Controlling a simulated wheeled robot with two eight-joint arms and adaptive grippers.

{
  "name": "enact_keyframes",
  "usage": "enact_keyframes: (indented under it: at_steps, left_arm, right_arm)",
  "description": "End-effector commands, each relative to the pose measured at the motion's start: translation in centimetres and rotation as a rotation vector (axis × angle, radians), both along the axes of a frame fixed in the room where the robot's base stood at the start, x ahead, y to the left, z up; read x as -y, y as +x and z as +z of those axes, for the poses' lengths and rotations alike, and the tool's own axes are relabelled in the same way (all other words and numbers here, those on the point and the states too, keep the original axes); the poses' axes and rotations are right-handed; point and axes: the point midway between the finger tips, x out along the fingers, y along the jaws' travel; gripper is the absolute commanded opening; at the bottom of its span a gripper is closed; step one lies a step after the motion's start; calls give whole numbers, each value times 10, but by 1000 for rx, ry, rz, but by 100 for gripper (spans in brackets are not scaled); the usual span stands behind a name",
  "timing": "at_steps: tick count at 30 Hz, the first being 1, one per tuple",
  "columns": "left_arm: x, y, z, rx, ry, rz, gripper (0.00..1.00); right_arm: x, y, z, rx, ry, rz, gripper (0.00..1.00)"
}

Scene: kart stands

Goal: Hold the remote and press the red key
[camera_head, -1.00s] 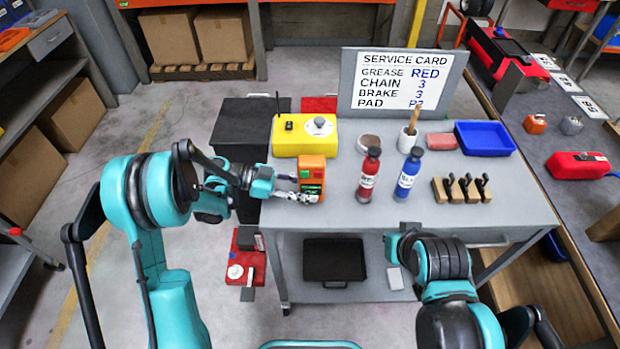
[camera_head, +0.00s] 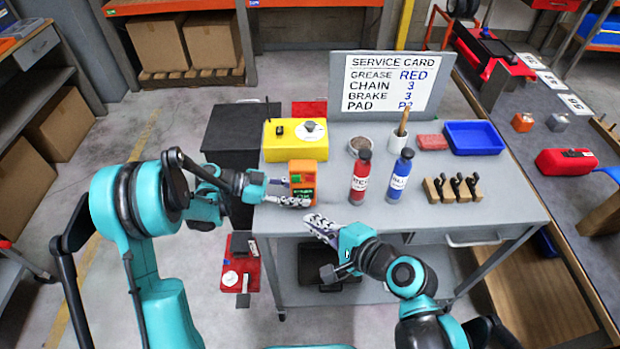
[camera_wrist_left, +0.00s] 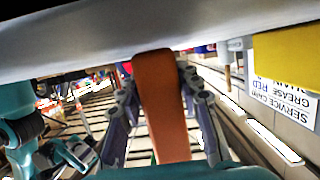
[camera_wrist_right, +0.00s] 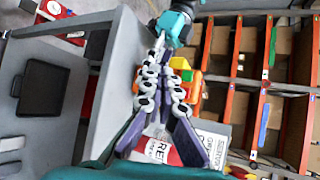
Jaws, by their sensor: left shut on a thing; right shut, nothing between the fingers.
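The orange remote (camera_head: 302,170) with a dark and green face stands upright near the table's front left edge. My left gripper (camera_head: 292,200) is shut on its lower part. In the left wrist view the remote (camera_wrist_left: 160,105) shows as an orange-brown slab between the fingers. My right gripper (camera_head: 316,224) is shut and empty at the table's front edge, below and slightly right of the remote, apart from it. In the right wrist view the remote (camera_wrist_right: 195,92) is partly hidden behind the fingers (camera_wrist_right: 158,48). I cannot make out the red key.
A yellow box (camera_head: 290,150) stands behind the remote. A red bottle (camera_head: 360,180) and a blue bottle (camera_head: 398,178) stand to the right. A service card (camera_head: 385,85) stands at the back. A black case (camera_head: 320,283) lies on the shelf below.

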Motion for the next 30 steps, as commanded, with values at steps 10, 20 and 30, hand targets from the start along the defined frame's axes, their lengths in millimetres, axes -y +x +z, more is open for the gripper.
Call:
enact_keyframes:
  at_steps: [10,20,30]
  left_arm:
    - [0,0,0,0,1,0,9]
    - [0,0,0,0,1,0,9]
    - [0,0,0,0,1,0,9]
  right_arm:
    - [-1,1,0,-2,6,-1,0]
    - [0,30,1,-2,5,-1,0]
    - [-1,74,1,-2,4,0,0]
